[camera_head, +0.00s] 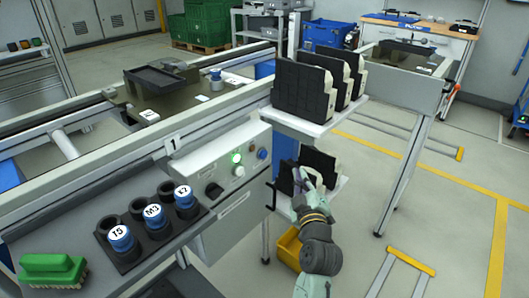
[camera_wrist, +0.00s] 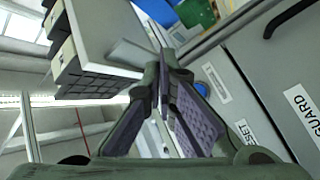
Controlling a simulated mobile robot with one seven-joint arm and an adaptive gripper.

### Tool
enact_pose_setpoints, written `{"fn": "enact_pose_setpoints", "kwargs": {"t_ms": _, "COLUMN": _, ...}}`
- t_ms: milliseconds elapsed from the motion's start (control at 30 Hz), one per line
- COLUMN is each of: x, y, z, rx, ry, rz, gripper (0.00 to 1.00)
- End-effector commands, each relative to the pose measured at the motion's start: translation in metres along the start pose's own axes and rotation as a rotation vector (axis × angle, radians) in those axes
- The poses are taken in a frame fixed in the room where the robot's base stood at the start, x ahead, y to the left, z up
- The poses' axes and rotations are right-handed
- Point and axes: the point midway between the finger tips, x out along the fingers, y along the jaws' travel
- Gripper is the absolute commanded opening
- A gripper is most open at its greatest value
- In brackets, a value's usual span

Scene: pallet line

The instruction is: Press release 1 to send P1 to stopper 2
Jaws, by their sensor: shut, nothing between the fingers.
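The control box (camera_head: 232,190) hangs on the conveyor's near side below a "1" marker (camera_head: 172,143). Its face carries a lit green button (camera_head: 237,157), a white button (camera_head: 240,171), a blue button (camera_head: 262,154) and a black knob (camera_head: 214,190).
A rack (camera_head: 318,123) with black and white bins stands right of the box, close to my gripper. A ledge (camera_head: 70,210) at left holds a green brush (camera_head: 52,269) and labelled cylinders (camera_head: 121,238) in a black holder. A yellow bin (camera_head: 288,250) is below. Open floor lies right.

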Motion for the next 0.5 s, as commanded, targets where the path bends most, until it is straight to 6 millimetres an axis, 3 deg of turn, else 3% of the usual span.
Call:
{"fn": "enact_pose_setpoints", "kwargs": {"t_ms": 267, "x": 0.002, "y": -0.001, "z": -0.003, "rx": 0.002, "ry": 0.001, "rz": -0.001, "gripper": 0.00}}
{"fn": "enact_pose_setpoints", "kwargs": {"t_ms": 500, "x": 0.020, "y": -0.012, "z": -0.018, "rx": 0.002, "ry": 0.002, "rz": -0.003, "gripper": 0.00}}
